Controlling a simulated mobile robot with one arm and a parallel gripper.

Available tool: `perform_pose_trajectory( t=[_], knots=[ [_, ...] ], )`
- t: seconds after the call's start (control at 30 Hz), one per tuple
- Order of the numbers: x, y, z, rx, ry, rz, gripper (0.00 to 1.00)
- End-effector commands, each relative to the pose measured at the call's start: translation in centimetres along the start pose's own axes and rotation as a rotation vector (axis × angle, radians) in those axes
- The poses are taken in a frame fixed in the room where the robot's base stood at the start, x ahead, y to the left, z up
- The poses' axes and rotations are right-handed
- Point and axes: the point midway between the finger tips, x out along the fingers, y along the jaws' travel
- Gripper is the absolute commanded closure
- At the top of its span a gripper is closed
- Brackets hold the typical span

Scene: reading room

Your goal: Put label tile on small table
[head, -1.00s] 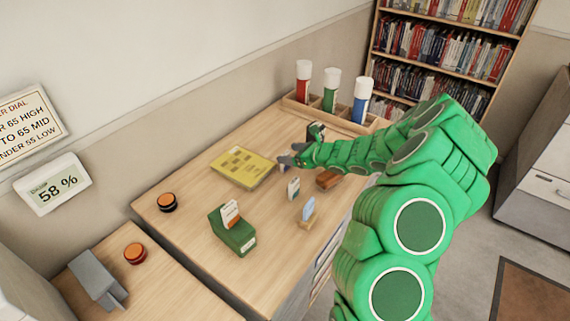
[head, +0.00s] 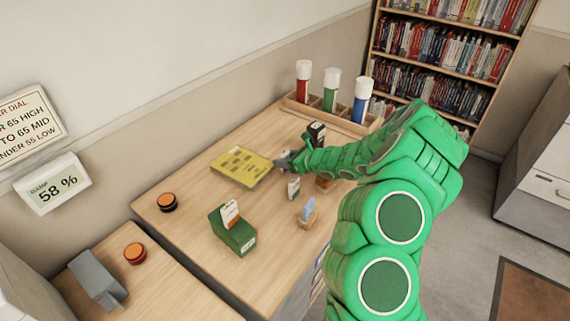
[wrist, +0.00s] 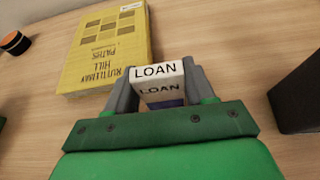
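A white tile lettered LOAN (wrist: 158,72) stands between the fingers of my gripper (wrist: 160,88) in the wrist view, and both fingers appear to press on its sides. The same word repeats on its lower face, above a dark blue part. In the head view my gripper (head: 284,163) is low over the desk (head: 185,240), at the right edge of the yellow book (head: 241,167); the tile is too small to make out there. A lower wooden surface (head: 165,290) stands at the lower left; I cannot tell whether it is the small table.
A small white upright piece (head: 293,188), a wooden holder (head: 306,214) and a green card box (head: 233,232) stand nearby. A black block (head: 316,132) is behind my gripper. Tubes stand in a rack (head: 290,100). A grey object (head: 97,280) and orange button (head: 135,253) occupy the lower surface.

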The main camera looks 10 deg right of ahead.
Motion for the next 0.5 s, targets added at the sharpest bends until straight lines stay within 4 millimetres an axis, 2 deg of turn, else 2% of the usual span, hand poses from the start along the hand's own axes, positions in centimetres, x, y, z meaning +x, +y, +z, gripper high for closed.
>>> perform_pose_trajectory(
  t=[0.03, 0.2, 0.5],
  knots=[
    [-0.01, -0.01, 0.00, 0.000, 0.000, 0.000, 0.60],
    [-0.01, -0.01, 0.00, 0.000, 0.000, 0.000, 0.83],
    [-0.16, -0.01, 0.39, -0.001, -0.001, 0.000, 0.83]
  ],
)
